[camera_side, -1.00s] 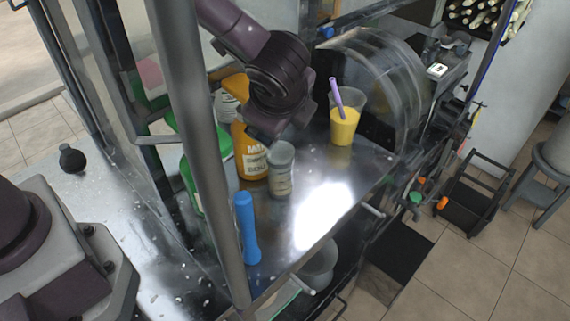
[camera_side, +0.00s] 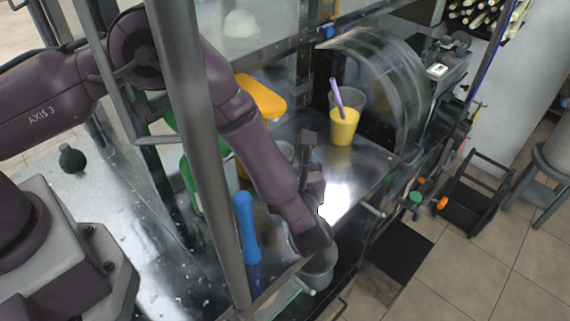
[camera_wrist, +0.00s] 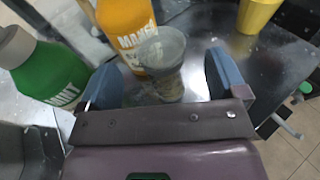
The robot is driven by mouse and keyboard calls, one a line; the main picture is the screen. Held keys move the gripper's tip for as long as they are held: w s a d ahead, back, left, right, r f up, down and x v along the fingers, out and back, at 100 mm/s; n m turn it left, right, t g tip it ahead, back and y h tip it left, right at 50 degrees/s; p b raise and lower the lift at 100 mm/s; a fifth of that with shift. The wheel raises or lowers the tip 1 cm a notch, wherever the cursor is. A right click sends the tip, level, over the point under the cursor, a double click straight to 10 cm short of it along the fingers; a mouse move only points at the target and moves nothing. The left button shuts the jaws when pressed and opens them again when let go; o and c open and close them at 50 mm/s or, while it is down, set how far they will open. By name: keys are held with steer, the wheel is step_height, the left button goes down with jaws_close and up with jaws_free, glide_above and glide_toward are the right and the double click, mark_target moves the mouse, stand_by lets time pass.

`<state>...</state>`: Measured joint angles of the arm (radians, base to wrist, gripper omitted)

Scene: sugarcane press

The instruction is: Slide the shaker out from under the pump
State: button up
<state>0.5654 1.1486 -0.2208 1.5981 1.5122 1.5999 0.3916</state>
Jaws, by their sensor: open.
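The shaker is a grey, cup-like vessel (camera_wrist: 165,62) standing on the metal counter, close against the orange mango bottle (camera_wrist: 125,28). In the side view only a sliver of the shaker (camera_side: 286,150) shows behind my arm. My gripper (camera_wrist: 160,75) is open, with one blue-grey finger on each side of the shaker. I cannot tell whether either finger touches it. In the side view, my gripper is low over the counter's front, on the near right side of the shaker.
A green bottle (camera_wrist: 48,70) stands left of my gripper. A blue pestle-like tool (camera_side: 246,228) stands at the counter's front left, close to my arm. A yellow drink cup with a purple straw (camera_side: 344,125) stands behind right. A grey frame post (camera_side: 197,150) rises in front.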

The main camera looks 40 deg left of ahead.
steer(key=shift+x, duration=2.55)
steer(key=shift+c, duration=0.3)
